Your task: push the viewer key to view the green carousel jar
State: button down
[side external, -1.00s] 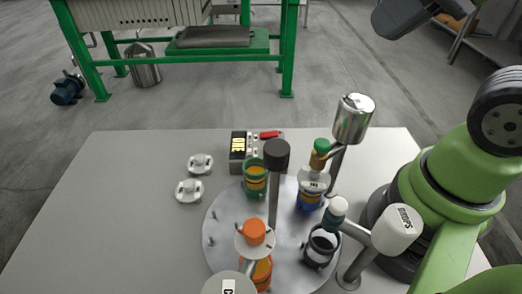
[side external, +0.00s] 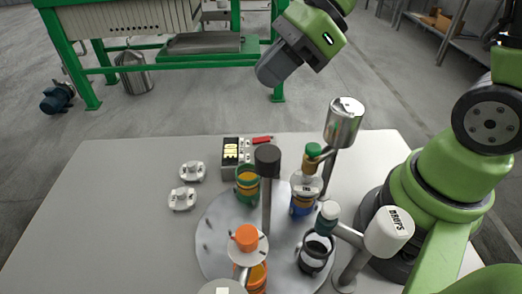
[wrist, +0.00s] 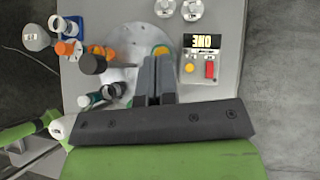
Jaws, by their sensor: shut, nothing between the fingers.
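The green carousel jar (side external: 247,185), with orange contents, stands on the round grey carousel (side external: 212,222) near its back edge. In the wrist view the jar (wrist: 161,50) is partly hidden by my fingers. A control box (side external: 229,165) stands just behind and left of the jar. In the wrist view the box (wrist: 187,56) has a lit display reading "ONE", a round yellow button (wrist: 190,68) and a red key (wrist: 209,69). I cannot tell which is the viewer key. My gripper (wrist: 155,60) is shut and empty, above the table and left of the box in the wrist view.
Orange, blue-based and dark-rimmed jars also stand on the carousel. Posts with a black cap (side external: 267,154), a metal cylinder (side external: 344,122) and a white cylinder (side external: 388,231) rise around it. Two white fittings (side external: 192,171) (side external: 182,199) lie on the table. The left table area is clear.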

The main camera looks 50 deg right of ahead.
jog(key=w+d+f+m, duration=0.2)
jog(key=f+m, duration=0.4)
jog(key=m, duration=0.3)
jog(key=shift+w+d+f+m+t, duration=0.15)
jog(key=shift+w+f+m+t, duration=0.2)
jog(key=shift+w, duration=0.55)
jog(key=shift+f, duration=4.3)
jog(key=shift+f, duration=0.15)
jog(key=shift+f, duration=0.25)
jog(key=shift+f, duration=0.5)
jog(key=shift+r, duration=0.95)
